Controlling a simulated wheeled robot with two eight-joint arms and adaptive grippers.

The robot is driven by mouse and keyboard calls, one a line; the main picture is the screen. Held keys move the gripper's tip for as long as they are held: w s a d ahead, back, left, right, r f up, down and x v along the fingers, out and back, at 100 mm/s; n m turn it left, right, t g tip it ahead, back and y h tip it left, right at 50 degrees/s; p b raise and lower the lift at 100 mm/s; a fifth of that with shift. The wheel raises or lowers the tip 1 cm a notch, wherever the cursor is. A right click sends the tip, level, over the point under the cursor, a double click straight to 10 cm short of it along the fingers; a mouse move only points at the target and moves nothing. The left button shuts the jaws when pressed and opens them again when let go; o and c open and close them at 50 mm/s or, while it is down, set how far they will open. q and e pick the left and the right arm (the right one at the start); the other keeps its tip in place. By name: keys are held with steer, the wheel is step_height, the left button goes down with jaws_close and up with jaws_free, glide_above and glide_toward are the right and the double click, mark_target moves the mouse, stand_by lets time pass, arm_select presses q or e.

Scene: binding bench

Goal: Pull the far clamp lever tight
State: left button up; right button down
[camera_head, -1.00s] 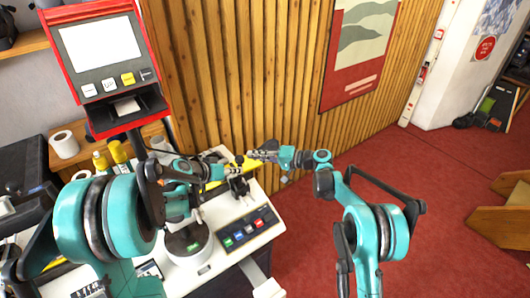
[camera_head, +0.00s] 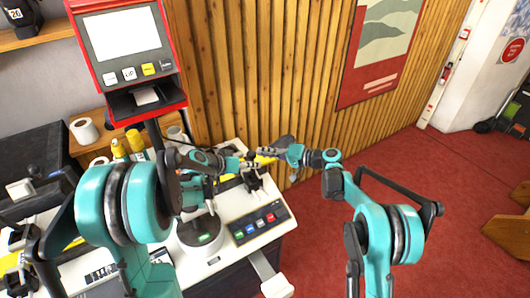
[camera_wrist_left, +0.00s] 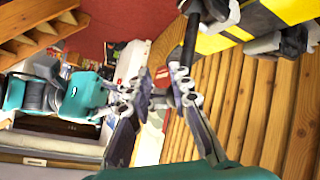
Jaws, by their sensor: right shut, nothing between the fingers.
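In the head view my left gripper (camera_head: 247,163) reaches over the clamp (camera_head: 254,181) near the far edge of the white bench. In the left wrist view its two jointed fingers (camera_wrist_left: 165,88) stand apart. A dark clamp lever (camera_wrist_left: 191,38) comes down from the top to the fingers, close to the right one; I cannot tell whether it touches. My right gripper (camera_head: 268,152) is shut and empty, just right of the left gripper near the far end of the bench. The clamp's base is partly hidden by the grippers.
A yellow-and-black striped bar (camera_wrist_left: 285,12) lies close to the lever. A button panel (camera_head: 259,223) is in front of the clamp. A red kiosk screen (camera_head: 122,38) rises at the left. The slatted wood wall (camera_head: 260,70) stands behind. Red carpet is open at right.

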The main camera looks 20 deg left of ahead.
mark_target(253, 155)
arm_select(q)
steer(key=o, duration=0.4)
steer(key=shift+o, duration=0.2)
steer(key=shift+s, duration=0.1)
steer(key=v, duration=1.1)
arm_select(e)
steer(key=s+a, duration=0.1)
steer(key=s+a+n+h, duration=0.1)
steer(key=shift+s+r+n+t+h+p, duration=0.3)
steer(key=shift+s+r+t+p, duration=0.05)
steer(key=shift+s+t+p, duration=0.05)
arm_select(q)
steer(key=s+d+f+g+y, duration=0.1)
steer(key=s+d+y, duration=0.4)
steer(key=s+d, duration=1)
steer(key=s+g, duration=0.1)
steer(key=s, duration=0.2)
steer(key=shift+d+f+g, duration=0.25)
steer(key=shift+d+g, duration=0.05)
steer(key=shift+g, duration=0.1)
arm_select(e)
steer(key=shift+f, duration=0.1)
steer(key=shift+d, duration=0.1)
